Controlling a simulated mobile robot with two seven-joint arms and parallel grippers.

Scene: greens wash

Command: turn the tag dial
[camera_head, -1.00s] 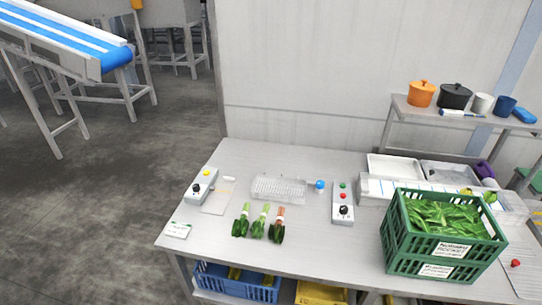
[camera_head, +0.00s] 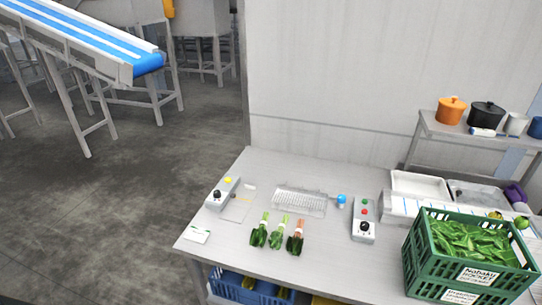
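Two grey control boxes with black dials are on the metal table. The left box (camera_head: 229,186) has a yellow button at its far end and a black dial (camera_head: 217,194) at its near end. The right box (camera_head: 358,224) has a green and a red button and a black dial (camera_head: 365,227) at its near end. I cannot read any marking that tells which is the tag dial. The dials' pointer positions are too small to tell. Neither of my grippers is in view.
Between the boxes are a clear rack (camera_head: 300,200), a blue knob (camera_head: 341,199) and three bunches of greens (camera_head: 279,233). A white card (camera_head: 197,235) lies at the left edge. A green crate of leaves (camera_head: 415,258) stands at the right. The table's front left is mostly clear.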

